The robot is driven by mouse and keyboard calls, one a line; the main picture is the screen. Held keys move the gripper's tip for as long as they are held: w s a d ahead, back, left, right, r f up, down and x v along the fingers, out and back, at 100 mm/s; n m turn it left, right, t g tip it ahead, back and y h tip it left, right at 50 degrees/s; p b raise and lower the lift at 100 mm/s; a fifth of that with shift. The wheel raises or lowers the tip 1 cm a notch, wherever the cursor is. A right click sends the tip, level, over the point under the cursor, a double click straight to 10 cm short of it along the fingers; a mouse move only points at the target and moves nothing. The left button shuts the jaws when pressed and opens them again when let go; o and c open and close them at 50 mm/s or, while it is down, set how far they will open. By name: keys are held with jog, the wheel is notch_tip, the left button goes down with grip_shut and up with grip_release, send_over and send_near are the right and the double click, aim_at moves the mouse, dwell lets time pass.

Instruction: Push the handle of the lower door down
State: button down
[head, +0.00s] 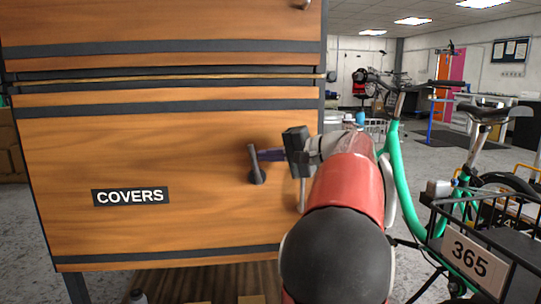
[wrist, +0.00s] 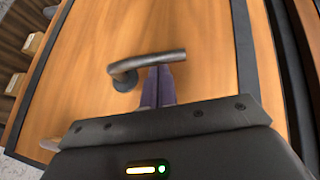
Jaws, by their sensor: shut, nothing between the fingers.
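The lower door (head: 200,220) is an orange wood panel with a dark frame and a "COVERS" label (head: 130,196). Its grey metal lever handle (head: 254,165) stands nearly upright in the head view, with its round base at the bottom. In the wrist view the handle (wrist: 150,62) runs sideways, its base at the left. My gripper (head: 266,155) is at the lever's right side. Its dark purple fingers (wrist: 158,75) are together and empty, with tips close against the lever's middle; I cannot tell whether they touch it.
An upper wood panel (head: 170,32) is above the lower door. A green bicycle (head: 398,170) and a black crate with a "365" plate (head: 470,256) stand close on the right. Wooden blocks (wrist: 33,43) lie past the door's lower edge. Open floor shows further back.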

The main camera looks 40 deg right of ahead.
jog(key=shift+a+r, duration=0.1)
jog(key=w+a+n+g+h+p, duration=0.2)
jog(key=a+g+h+p, duration=0.1)
jog(key=w+a+n+g+h+p, duration=0.1)
jog(key=a+g+h, duration=0.1)
jog(key=shift+p, duration=0.35)
jog(key=shift+w+a+f+n+g+h+p, duration=0.25)
jog(key=shift+a+f+n+g+h+p, duration=0.15)
jog(key=shift+h, duration=0.2)
jog(key=shift+w+a+f+n+g+h+p, duration=0.3)
jog(key=shift+a+f+g+h, duration=0.1)
jog(key=shift+g+h, duration=0.15)
jog(key=shift+w+a+f+n+g+h, duration=0.25)
jog(key=shift+f+g+h, duration=0.25)
jog(key=shift+h, duration=0.35)
jog(key=shift+a+f, duration=0.25)
jog(key=shift+f, duration=0.25)
jog(key=shift+f, duration=0.15)
